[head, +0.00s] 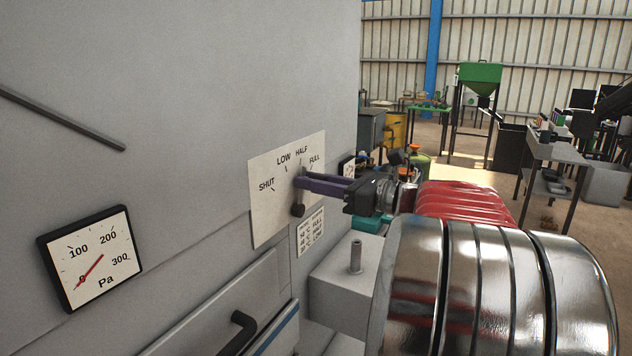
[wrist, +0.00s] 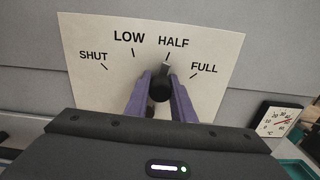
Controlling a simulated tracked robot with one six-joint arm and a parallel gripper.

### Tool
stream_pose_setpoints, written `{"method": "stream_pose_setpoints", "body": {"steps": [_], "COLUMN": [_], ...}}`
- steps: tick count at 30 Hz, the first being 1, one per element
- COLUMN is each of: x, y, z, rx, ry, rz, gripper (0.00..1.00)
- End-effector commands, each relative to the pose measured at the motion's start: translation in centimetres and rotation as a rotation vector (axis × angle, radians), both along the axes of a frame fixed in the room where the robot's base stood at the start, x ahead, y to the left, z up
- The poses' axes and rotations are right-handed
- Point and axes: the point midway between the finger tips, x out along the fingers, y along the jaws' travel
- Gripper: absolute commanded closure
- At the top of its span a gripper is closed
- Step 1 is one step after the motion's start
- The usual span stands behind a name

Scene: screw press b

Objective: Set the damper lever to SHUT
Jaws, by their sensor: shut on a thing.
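The damper lever (wrist: 160,87) is a dark lever with a round knob, in front of a cream dial plate (wrist: 90,32) marked SHUT, LOW, HALF and FULL. In the wrist view its grey tip points up at about the HALF mark. In the head view the plate (head: 262,217) is on the grey machine wall, and a dark knob (head: 298,210) shows below the fingers. My gripper (head: 303,183) reaches in from the right with purple fingers. In the wrist view my gripper (wrist: 160,92) is shut on the lever, one finger on each side, hiding part of it.
A Pa gauge (head: 90,257) on the wall at left has its needle near 0. A small lettered plate (head: 310,231) is below the dial. A grey box with a metal peg (head: 355,256) and a black handle (head: 237,333) stick out lower down.

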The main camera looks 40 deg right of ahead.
Motion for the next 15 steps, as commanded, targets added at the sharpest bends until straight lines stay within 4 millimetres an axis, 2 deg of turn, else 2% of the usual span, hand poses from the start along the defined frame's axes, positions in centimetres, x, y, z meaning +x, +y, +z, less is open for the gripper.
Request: {"method": "stream_pose_setpoints", "body": {"steps": [5,6,15], "x": [-0.02,0.04,-0.15], "y": [-0.04,-0.90,-0.22], "z": [0.00,-0.02,-0.04], "rx": [0.000,0.000,-0.001], "ry": [0.000,-0.001,0.000], "rz": [-0.001,-0.001,-0.005], "gripper": [1.00,1.00,1.00]}}
